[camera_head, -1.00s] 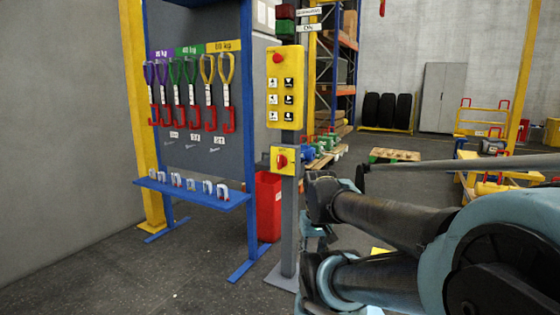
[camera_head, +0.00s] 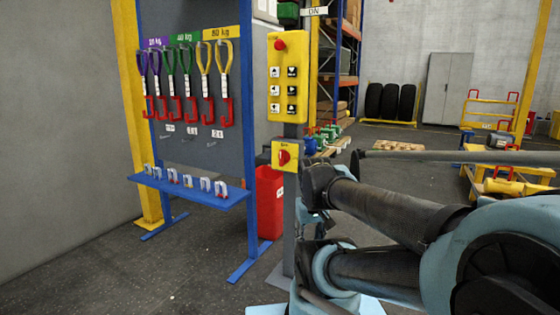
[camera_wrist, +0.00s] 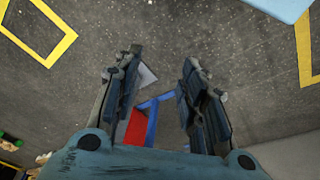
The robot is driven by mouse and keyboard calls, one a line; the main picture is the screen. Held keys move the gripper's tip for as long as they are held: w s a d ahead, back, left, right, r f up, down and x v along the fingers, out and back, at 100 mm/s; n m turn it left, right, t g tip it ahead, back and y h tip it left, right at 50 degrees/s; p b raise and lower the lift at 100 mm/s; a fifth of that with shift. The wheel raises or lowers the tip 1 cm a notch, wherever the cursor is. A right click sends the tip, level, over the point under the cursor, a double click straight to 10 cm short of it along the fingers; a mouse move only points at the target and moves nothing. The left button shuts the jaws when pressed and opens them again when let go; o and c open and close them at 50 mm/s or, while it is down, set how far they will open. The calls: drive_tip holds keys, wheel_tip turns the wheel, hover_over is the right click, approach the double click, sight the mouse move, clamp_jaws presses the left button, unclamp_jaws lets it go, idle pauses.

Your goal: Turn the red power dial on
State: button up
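The red power dial (camera_head: 284,157) sits on a small yellow box (camera_head: 292,145) on a grey post, below a larger yellow button panel (camera_head: 288,85). My arm reaches in from the right in the head view, its front end just right of and below the dial box. My gripper's fingers are not clear in the head view. In the wrist view my gripper (camera_wrist: 155,95) has its two fingers apart with nothing between them but floor and a stand behind. The dial does not show in the wrist view.
A blue rack (camera_head: 248,130) with hanging slings stands left of the post. A red bin (camera_head: 270,200) stands behind the post; the wrist view shows a red shape (camera_wrist: 135,127) and blue bars. Open floor (camera_head: 120,265) lies at front left.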

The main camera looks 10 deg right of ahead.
drive_tip(key=w+d+r+n+t+h, duration=0.1)
drive_tip(key=w+d+r+n+h, duration=0.1)
drive_tip(key=w+n, duration=0.35)
drive_tip(key=w+d+r+n+t+h, duration=0.1)
drive_tip(key=w+d+r+n+h, duration=0.15)
drive_tip(key=w, duration=0.55)
drive_tip(key=n+t+h, duration=0.6)
drive_tip(key=n+t, duration=0.4)
drive_tip(key=n, duration=1)
approach(281, 158)
drive_tip(key=x, duration=0.9)
drive_tip(key=shift+w+d+r, duration=0.15)
drive_tip(key=shift+w, duration=0.2)
drive_tip(key=shift+c, duration=0.5)
clamp_jaws()
drive_tip(key=shift+d, duration=0.1)
